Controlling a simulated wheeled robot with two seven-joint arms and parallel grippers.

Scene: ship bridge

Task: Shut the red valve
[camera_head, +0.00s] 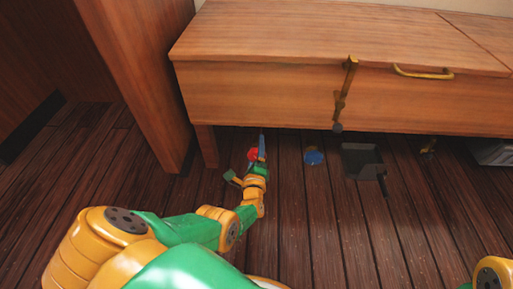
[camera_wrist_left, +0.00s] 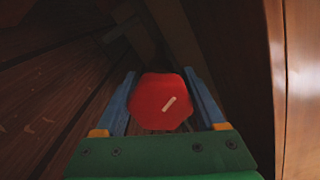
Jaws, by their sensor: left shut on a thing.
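The red valve (camera_head: 252,154) shows small under the front left end of the wooden bench in the head view. In the left wrist view it is a red, many-sided knob (camera_wrist_left: 160,101) with a short pale mark on its face. My left gripper (camera_head: 257,151) reaches low under the bench edge and is shut on the valve. Its two blue fingers stand on either side of the knob in the left wrist view (camera_wrist_left: 160,92). What lies behind the knob is hidden. My right gripper is out of view.
The wooden bench (camera_head: 250,95) overhangs the valve; its leg (camera_head: 206,146) and a wooden panel (camera_head: 145,75) stand to the left. A blue object (camera_head: 314,158), a dark pan-like object (camera_head: 362,160) and a grey box (camera_head: 492,153) lie to the right. Nearer floor is clear.

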